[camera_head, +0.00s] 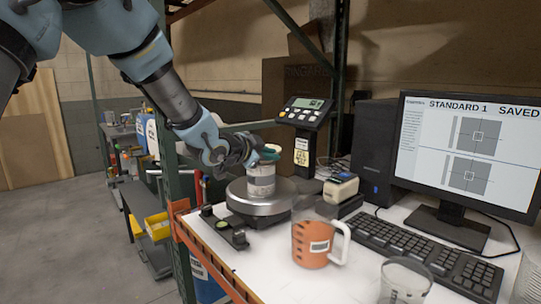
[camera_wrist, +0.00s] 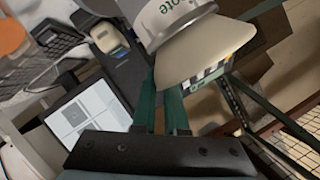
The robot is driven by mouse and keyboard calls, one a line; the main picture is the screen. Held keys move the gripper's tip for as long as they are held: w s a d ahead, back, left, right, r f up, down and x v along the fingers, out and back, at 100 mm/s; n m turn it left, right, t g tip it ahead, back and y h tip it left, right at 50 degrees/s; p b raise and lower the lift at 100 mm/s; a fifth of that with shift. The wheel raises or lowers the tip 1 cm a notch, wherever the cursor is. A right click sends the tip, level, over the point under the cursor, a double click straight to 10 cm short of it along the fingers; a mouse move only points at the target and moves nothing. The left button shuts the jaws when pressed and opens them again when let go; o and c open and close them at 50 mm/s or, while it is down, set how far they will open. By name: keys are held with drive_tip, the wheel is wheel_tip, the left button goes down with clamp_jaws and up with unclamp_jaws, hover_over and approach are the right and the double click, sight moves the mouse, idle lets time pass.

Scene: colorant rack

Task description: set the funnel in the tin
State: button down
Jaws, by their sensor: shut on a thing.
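The tin (camera_head: 261,182) is a pale grey can standing upright on the round platform of the scale. In the wrist view the tin (camera_wrist: 165,18) shows green lettering at the top. The cream funnel (camera_wrist: 205,50) is right at the tin's mouth, its wide end towards my gripper. Its narrow end is hidden, so I cannot tell how deep it sits. My gripper (camera_wrist: 162,85) has teal fingers shut on the funnel near its rim. In the head view my gripper (camera_head: 266,154) is just above the tin and hides most of the funnel.
The dark scale (camera_head: 258,205) has a display on a post (camera_head: 304,110) behind it. An orange-filled jug (camera_head: 312,245), an empty clear beaker (camera_head: 405,280), a small label printer (camera_head: 341,188), a keyboard (camera_head: 425,245) and a monitor (camera_head: 465,150) stand to the right.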

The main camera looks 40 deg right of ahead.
drive_tip(key=c, duration=0.9)
unclamp_jaws()
drive_tip(key=shift+r+p, duration=0.55)
drive_tip(key=shift+p, duration=0.15)
drive_tip(key=b+v, duration=0.3)
drive_tip(key=v, duration=0.9)
drive_tip(key=shift+f, duration=0.1)
